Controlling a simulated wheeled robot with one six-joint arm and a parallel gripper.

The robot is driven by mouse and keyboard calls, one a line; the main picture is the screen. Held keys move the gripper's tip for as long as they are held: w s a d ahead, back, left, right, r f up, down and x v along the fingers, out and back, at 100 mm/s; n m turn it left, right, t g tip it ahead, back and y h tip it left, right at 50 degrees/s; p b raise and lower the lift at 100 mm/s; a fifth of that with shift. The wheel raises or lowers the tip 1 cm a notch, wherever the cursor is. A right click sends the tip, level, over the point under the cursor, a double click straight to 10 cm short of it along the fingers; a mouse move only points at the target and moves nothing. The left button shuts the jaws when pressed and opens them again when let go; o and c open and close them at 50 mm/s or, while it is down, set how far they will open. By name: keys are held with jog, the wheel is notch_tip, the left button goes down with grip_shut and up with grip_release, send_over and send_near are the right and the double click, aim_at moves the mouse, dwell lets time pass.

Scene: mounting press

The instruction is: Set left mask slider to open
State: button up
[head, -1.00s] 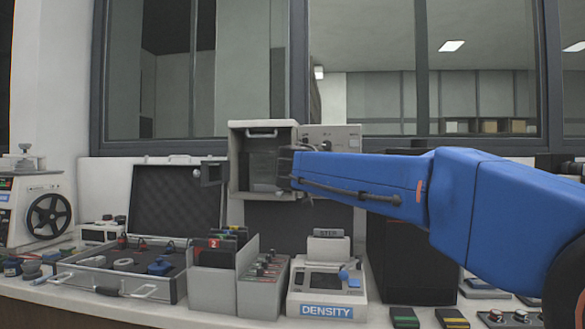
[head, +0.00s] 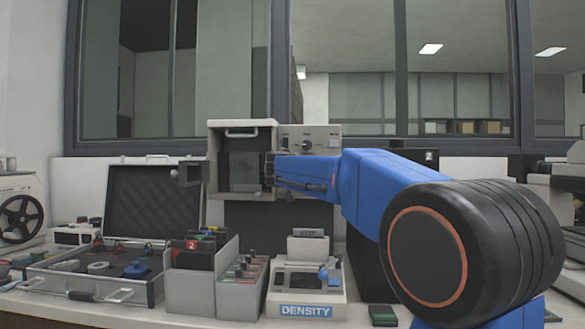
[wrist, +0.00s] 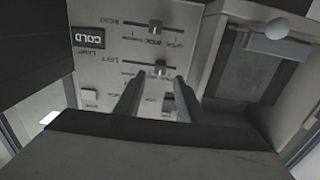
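The press's control panel (wrist: 110,50) appears upside down in the wrist view, and its upper part (head: 312,135) shows in the head view. The left mask slider's small knob (wrist: 160,69) sits on the row labelled LEFT. The right slider's knob (wrist: 155,27) is on the row labelled RIGHT. The small end-of-travel labels are too blurred to read surely. My gripper (wrist: 158,82) is open, its fingertips spread either side of the left knob and just short of or around it; contact cannot be told. In the head view my gripper (head: 272,168) is at the panel's left edge, mostly hidden by my arm.
A COLD LAMP label (wrist: 90,40) and small buttons are on the panel. The open box-like chamber (head: 240,125) stands beside it, with a round knob (wrist: 279,29) close by. A DENSITY unit (head: 306,295), card racks (head: 200,290) and an open case (head: 150,195) stand below and left.

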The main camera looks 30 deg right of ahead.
jog(key=shift+x, duration=2.1)
